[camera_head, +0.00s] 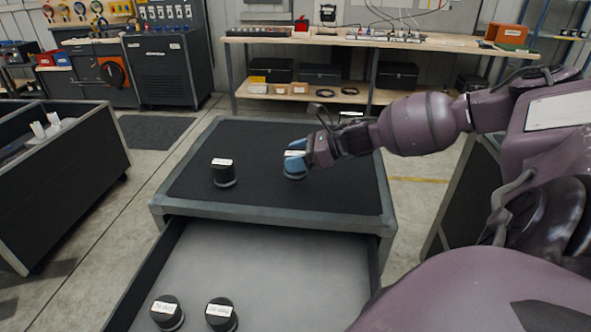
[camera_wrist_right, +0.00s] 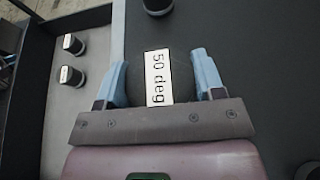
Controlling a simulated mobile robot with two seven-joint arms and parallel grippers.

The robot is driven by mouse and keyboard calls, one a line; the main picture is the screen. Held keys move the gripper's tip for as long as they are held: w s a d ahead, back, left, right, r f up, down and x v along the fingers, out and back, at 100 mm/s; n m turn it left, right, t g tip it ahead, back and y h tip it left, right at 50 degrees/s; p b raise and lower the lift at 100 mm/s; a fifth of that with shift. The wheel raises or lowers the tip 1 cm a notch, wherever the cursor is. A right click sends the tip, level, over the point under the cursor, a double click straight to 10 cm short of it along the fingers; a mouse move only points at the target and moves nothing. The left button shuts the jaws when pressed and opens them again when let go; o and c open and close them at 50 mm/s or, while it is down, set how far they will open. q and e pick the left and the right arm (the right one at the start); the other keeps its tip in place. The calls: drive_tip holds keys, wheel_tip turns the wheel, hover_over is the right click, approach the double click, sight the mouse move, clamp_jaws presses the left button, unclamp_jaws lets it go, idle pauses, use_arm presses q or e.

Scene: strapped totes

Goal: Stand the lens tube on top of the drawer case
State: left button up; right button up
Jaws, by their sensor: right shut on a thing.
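My right gripper (camera_head: 297,158) is over the right part of the drawer case's black top (camera_head: 262,200). Its blue fingers are shut on a dark lens tube (camera_head: 293,177), which looks upright at or just above the top. In the right wrist view the tube's white label reads "50 deg" (camera_wrist_right: 158,78), between the fingers (camera_wrist_right: 160,88). A second lens tube (camera_head: 223,172) stands on the top to the left. Two more lens tubes (camera_head: 166,312) (camera_head: 221,315) stand in the open drawer. My left gripper is not in view.
The drawer (camera_head: 250,265) is pulled out at the front, with a bare grey floor behind its tubes. A dark open tote (camera_head: 65,180) stands at the left. A workbench (camera_head: 330,42) is behind. The back left of the top is clear.

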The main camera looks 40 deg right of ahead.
wheel_tip(320, 180, down, 4)
drive_tip(key=shift+r, duration=0.1)
drive_tip(key=shift+f, duration=0.2)
drive_tip(key=o, duration=1.1)
